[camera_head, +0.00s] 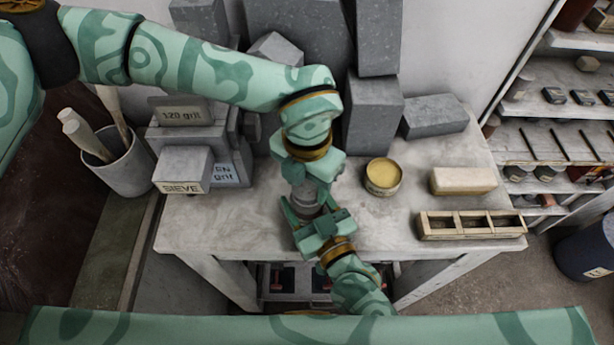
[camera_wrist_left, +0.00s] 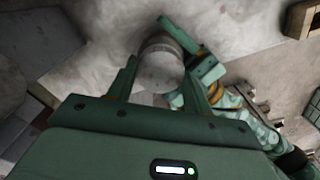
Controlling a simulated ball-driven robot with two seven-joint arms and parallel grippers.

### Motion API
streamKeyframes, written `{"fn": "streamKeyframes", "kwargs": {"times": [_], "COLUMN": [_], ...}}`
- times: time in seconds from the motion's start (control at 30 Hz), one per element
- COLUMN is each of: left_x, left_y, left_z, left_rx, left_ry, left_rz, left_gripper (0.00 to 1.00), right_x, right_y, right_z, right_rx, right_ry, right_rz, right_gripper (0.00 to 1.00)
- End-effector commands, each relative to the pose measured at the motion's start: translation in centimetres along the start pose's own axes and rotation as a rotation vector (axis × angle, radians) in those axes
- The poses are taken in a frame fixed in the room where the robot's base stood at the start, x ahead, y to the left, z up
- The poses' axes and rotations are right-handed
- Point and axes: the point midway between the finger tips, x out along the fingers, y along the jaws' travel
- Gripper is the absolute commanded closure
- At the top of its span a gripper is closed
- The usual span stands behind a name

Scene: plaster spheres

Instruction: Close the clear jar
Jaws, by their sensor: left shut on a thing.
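My left gripper (camera_head: 304,182) comes down from above. In the left wrist view its two fingers (camera_wrist_left: 160,82) are shut on a pale grey round lid (camera_wrist_left: 160,72). The clear jar (camera_head: 306,197) looks like a short greyish cylinder, directly beyond the lid; part of it shows in the left wrist view (camera_wrist_left: 161,43). I cannot tell whether the lid is seated on it or just above. My right gripper (camera_head: 313,215) reaches in from the front, with a finger on either side of the jar, and appears shut on it. The fingers hide much of the jar.
A round tin with yellow contents (camera_head: 383,177), a cream block (camera_head: 463,180) and a wooden compartment box (camera_head: 470,225) stand right on the table (camera_head: 230,225). Grey blocks (camera_head: 372,115) stand behind. A sieve box (camera_head: 182,170) and tool pot (camera_head: 120,165) are left.

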Motion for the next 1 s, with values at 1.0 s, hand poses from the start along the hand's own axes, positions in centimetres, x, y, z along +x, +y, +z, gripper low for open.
{"fn": "streamKeyframes", "kwargs": {"times": [1.0], "left_x": [0.23], "left_y": [0.20], "left_z": [0.43], "left_rx": [2.603], "left_ry": [0.001], "left_rz": [-0.003], "left_gripper": [0.70], "right_x": [-0.02], "right_y": [0.02], "right_z": [0.04], "right_rx": [0.000], "right_ry": [-0.001], "right_rz": [0.000], "right_gripper": [1.00]}}
